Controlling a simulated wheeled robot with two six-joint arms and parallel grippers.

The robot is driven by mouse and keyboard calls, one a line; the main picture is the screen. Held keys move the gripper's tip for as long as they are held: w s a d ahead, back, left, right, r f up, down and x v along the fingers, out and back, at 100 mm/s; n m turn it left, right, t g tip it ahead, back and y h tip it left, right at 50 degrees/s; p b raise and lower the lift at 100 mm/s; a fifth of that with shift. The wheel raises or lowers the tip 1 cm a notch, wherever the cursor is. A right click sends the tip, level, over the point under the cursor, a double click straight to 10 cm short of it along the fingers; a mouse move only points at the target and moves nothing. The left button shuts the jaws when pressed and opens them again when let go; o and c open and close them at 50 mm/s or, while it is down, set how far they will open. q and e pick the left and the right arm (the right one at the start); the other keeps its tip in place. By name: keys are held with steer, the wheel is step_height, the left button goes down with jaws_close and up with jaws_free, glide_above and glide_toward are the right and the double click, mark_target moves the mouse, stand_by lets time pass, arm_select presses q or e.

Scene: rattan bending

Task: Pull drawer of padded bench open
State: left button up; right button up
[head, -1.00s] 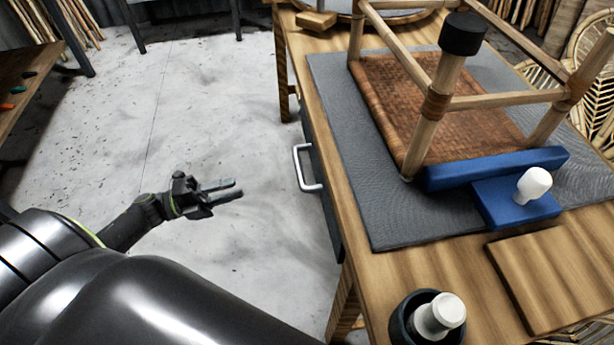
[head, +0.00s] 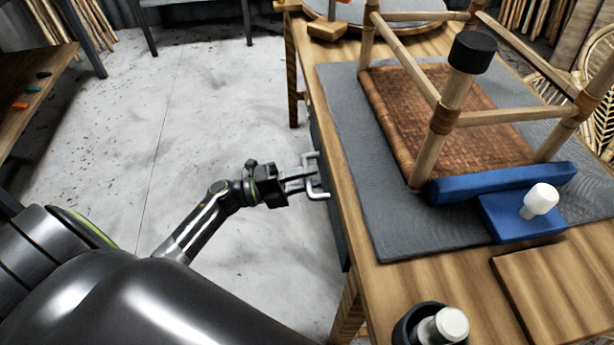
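The padded bench (head: 345,165) has a wooden top with a grey mat, and its drawer (head: 334,225) has a dark front below the left edge. The drawer looks shut. Its pale U-shaped handle (head: 311,160) sticks out to the left. My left gripper (head: 303,181) is at the handle, pointing right, with a gap between its two fingers. The fingertips overlap the handle bar in the head view; I cannot tell whether they touch it. My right gripper is not in view.
On the bench are an upturned rattan stool (head: 450,120), a blue block (head: 520,215) with a white knob, a wooden board (head: 560,275) and a dark cup (head: 410,325) at the front. The grey floor (head: 200,110) left of the bench is clear.

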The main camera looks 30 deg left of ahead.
arm_select(q)
steer(key=shift+d, duration=0.1)
steer(key=c, duration=0.4)
jaws_close()
